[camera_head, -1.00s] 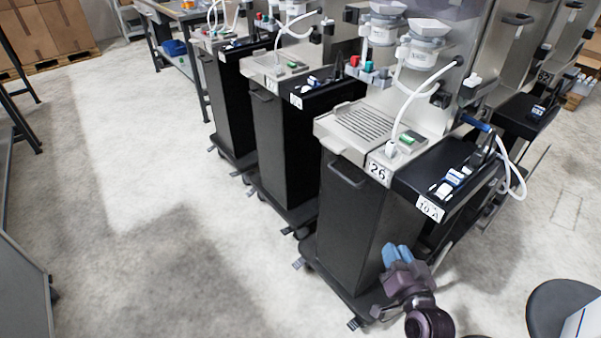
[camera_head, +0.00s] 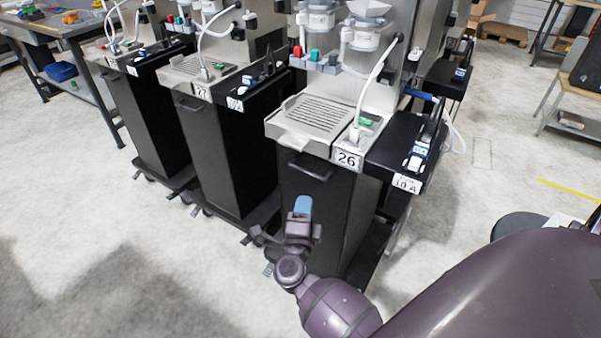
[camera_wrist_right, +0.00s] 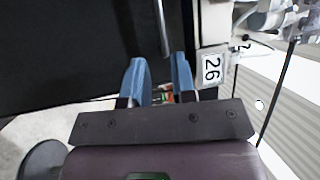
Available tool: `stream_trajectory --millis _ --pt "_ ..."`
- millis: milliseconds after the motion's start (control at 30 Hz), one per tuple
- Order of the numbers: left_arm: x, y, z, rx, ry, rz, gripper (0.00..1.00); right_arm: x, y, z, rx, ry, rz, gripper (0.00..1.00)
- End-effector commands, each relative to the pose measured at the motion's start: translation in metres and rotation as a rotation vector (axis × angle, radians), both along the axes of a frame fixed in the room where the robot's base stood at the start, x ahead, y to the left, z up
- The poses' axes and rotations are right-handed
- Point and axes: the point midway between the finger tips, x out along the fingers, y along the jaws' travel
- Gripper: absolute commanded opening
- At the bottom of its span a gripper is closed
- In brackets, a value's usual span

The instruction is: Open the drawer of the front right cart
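The cart labelled 26 (camera_head: 325,215) is nearest on the right, with a dark front panel and a grey slotted tray on top. Its bar handle (camera_head: 303,168) lies across the top of the dark front, which looks closed. In the right wrist view the handle (camera_wrist_right: 161,28) appears just beyond the fingertips, roughly in line with the gap. My right gripper (camera_head: 303,206) is in front of this panel, below the handle in the picture. Its two blue fingers (camera_wrist_right: 159,66) are apart, with nothing between them, and apart from the handle. My left gripper is not in view.
Two similar carts (camera_head: 225,150) (camera_head: 150,110) stand to the left. A black side shelf (camera_head: 398,145) labelled 10 A adjoins cart 26. A dark round seat (camera_head: 515,226) is at the right. Pale floor (camera_head: 90,215) is free at the front left.

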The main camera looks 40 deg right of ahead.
Motion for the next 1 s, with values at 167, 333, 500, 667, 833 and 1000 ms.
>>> stream_trajectory --millis 167,333,500,667,833,1000 --pt "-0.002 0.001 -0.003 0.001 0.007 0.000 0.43 0.015 -0.013 0.005 -0.002 -0.005 0.003 0.25" --pt "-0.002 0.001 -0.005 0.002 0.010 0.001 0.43 0.035 -0.034 0.010 -0.004 -0.005 0.003 0.25" --pt "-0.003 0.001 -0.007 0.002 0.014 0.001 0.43 0.055 -0.052 0.014 -0.004 -0.001 0.004 0.25" --pt "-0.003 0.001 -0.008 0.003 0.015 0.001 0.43 0.067 -0.065 0.017 -0.003 -0.001 0.004 0.25" --pt "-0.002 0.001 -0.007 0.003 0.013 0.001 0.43 0.074 -0.071 0.019 -0.002 -0.002 0.004 0.25" --pt "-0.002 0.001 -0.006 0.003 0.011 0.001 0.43 0.074 -0.072 0.020 -0.001 -0.002 0.003 0.25"
